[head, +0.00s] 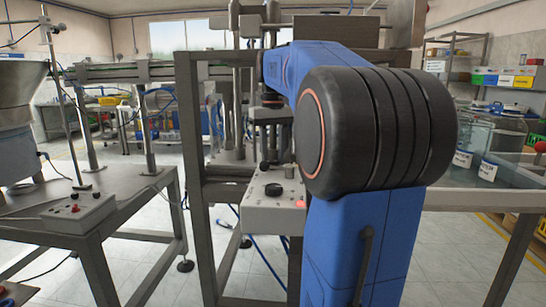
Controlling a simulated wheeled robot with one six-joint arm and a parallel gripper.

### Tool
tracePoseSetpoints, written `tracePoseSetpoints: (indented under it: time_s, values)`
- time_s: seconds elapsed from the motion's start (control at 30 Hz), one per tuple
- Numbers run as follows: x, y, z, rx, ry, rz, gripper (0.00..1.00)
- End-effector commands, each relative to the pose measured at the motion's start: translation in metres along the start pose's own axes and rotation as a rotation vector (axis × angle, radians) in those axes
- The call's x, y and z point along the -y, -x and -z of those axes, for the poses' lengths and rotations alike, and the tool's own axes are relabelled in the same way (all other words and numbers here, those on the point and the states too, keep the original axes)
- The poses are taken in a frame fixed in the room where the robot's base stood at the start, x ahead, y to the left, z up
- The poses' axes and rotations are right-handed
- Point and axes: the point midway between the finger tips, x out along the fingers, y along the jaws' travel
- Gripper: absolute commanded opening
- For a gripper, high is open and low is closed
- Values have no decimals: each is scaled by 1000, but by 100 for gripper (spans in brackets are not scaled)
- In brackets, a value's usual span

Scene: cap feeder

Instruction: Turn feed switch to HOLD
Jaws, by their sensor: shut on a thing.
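A grey control box (256,216) stands in the middle of the head view, at the frame. A black round knob (273,189) and a red button (300,203) show on its top. My blue arm reaches over from the right and bends down behind its big black joint. My gripper (276,167) points down at the back of the box top, behind the black knob. Its dark fingertips look shut on the feed switch, which they hide. The switch's position and any HOLD label cannot be read from here.
A second box (75,213) with a red button and small controls lies on the left table (130,190), below a metal bowl (22,90). A dark metal frame (190,150) stands close left of my arm. Open floor lies between the tables.

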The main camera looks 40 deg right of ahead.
Motion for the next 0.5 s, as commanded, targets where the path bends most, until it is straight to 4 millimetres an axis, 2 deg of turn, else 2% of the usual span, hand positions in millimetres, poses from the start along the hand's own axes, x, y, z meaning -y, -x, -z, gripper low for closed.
tracePoseSetpoints:
  time_s: [0.5]
  values:
    - [0,1,0,-2,56,0,10]
